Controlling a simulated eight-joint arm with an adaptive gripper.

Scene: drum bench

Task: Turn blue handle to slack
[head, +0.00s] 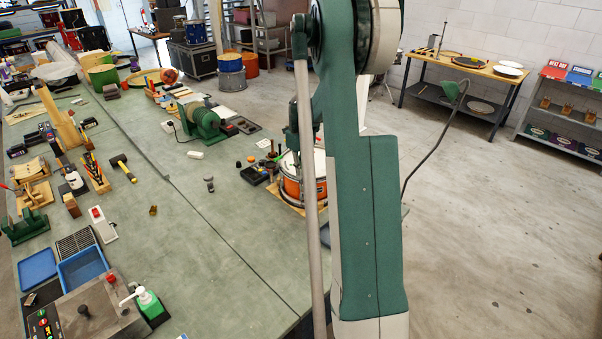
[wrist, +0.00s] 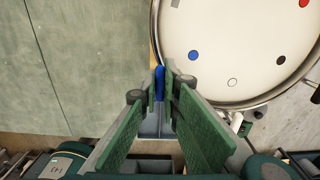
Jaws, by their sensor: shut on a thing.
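The blue handle (wrist: 159,84) shows as a narrow upright strip in the wrist view, beside the left edge of the drum. My gripper (wrist: 161,92) is shut on it, with one green finger on each side. Most of the handle is hidden between the fingers. The drum (wrist: 235,45) has a white head with a blue, a red, a black and a hollow dot near its rim. In the head view the orange drum (head: 291,190) stands on the bench, partly behind my arm. The handle cannot be made out there.
Small dark parts (head: 254,174) lie close beside the drum. A green motor-like machine (head: 203,120) stands farther back.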

